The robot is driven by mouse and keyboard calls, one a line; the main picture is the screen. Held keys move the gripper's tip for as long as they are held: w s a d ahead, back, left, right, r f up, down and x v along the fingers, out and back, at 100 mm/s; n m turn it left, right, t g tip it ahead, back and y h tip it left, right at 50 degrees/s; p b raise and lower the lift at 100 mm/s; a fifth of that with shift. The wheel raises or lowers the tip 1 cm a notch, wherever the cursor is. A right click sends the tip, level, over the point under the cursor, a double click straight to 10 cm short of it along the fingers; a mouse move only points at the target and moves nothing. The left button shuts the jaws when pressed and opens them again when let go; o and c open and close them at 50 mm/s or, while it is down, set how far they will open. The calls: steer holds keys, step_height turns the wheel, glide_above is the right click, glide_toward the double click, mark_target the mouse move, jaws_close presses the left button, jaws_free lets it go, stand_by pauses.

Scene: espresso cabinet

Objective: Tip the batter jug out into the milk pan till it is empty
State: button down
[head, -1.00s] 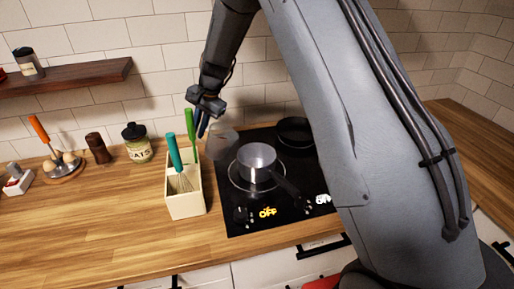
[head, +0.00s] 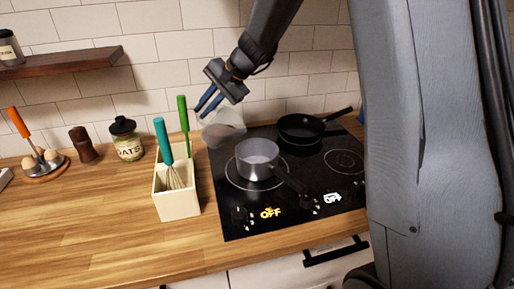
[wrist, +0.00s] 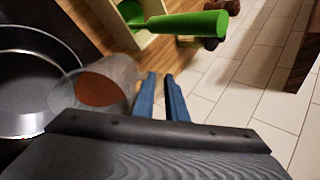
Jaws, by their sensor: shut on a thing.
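The batter jug (head: 224,133) is a see-through cup, tilted, above the back left of the milk pan in the head view. The wrist view shows the jug (wrist: 122,72) left of my fingers, with brown batter (wrist: 100,90) inside. My gripper (head: 205,104) is shut on the jug; the exact grip point is hard to see. The milk pan (head: 257,152) is a small grey pot on the left burner, its handle toward the front right. A pan (wrist: 25,95), likely the milk pan, shows at the wrist view's left edge. No falling stream is clear.
A cream utensil holder (head: 178,205) with a teal whisk (head: 164,140) and a green-handled tool (head: 183,112) stands left of the hob (head: 310,185). A black frying pan (head: 300,127) sits behind right. An oats jar (head: 127,145) stands further left.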

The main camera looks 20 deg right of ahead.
mark_target(221, 109)
steer(key=shift+s+d+r+t+y+b, duration=0.25)
steer(key=shift+d+r+y+b, duration=0.2)
steer(key=shift+b, duration=0.6)
steer(key=shift+s+d+r+t+y+b, duration=0.1)
steer(key=shift+d+r+t+y+b, duration=0.35)
steer(key=shift+b, duration=0.6)
steer(key=shift+s+r+y+b, duration=0.15)
steer(key=shift+r+y+b, duration=0.25)
steer(key=shift+b, duration=0.3)
steer(key=shift+s+d+r+t+y+b, duration=0.2)
steer(key=shift+d+r+y+b, duration=0.15)
steer(key=shift+b, duration=0.4)
steer(key=shift+s+d+r+t+y+b, duration=0.15)
steer(key=shift+d+r+t+y+b, duration=0.1)
steer(key=shift+r+b, duration=0.35)
steer(key=shift+s+d+r+t+y+b, duration=0.2)
steer(key=shift+s+d+r+y+b, duration=0.15)
steer(key=shift+b, duration=0.35)
steer(key=shift+s+d+r+t+y+b, duration=0.2)
steer(key=shift+d+y+b, duration=0.2)
steer(key=shift+b, duration=0.25)
